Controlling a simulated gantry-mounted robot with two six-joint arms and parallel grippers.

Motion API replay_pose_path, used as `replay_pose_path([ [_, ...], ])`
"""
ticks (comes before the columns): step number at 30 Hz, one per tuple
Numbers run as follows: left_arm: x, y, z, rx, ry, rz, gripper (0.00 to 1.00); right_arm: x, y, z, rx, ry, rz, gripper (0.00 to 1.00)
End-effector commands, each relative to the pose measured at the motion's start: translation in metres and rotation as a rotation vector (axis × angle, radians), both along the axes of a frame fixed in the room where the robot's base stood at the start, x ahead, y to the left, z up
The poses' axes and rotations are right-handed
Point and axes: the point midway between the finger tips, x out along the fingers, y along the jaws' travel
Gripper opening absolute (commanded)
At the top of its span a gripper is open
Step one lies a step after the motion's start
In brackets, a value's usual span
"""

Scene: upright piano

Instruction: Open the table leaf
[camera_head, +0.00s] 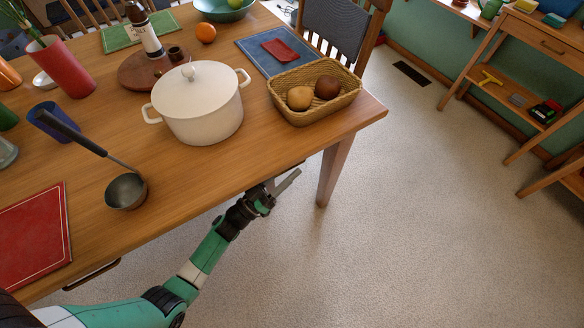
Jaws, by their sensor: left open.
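The wooden table (215,165) fills the left half of the head view. I cannot tell a separate leaf or seam apart in its top. A dark bar handle (92,276) shows under the front edge at the lower left. My left gripper (284,184) is open, beside and below the table's front edge near its right end. A thin dark piece shows under the edge just above the gripper, partly hidden. I cannot tell whether the fingers touch it. My right gripper is out of view.
On the table stand a white lidded pot (198,115), a wicker basket (345,100) with fruit, a ladle (126,190) and a red placemat (30,240). A table leg (333,172) is right of my gripper. The floor to the right is clear.

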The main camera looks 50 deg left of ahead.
Motion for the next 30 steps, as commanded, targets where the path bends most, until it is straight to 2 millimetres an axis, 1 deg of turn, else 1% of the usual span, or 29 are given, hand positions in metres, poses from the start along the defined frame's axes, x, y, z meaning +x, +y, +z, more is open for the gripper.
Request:
replay_pose_path([
  [1, 0.0063, -0.0012, 0.0017, 0.001, -0.003, -0.002, 0.42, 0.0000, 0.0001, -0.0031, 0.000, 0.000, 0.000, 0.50],
  [4, 0.0130, -0.0015, 0.0051, 0.000, -0.001, -0.001, 0.42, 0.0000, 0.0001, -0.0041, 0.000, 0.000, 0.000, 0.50],
  [12, 0.0149, -0.0017, 0.0066, 0.000, -0.001, 0.000, 0.42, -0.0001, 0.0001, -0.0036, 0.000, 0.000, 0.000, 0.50],
  [14, 0.0148, -0.0016, 0.0066, 0.000, -0.001, 0.000, 0.31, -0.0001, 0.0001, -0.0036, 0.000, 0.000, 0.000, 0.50],
  [15, 0.0148, -0.0016, 0.0066, 0.000, -0.001, 0.000, 0.24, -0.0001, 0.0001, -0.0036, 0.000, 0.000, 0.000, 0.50],
  [19, 0.0147, -0.0016, 0.0064, 0.000, -0.001, 0.000, 0.01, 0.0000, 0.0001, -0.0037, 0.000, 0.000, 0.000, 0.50],
  [30, 0.0146, -0.0014, 0.0061, 0.000, 0.000, 0.001, 0.00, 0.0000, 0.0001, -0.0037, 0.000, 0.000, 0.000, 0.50],
])
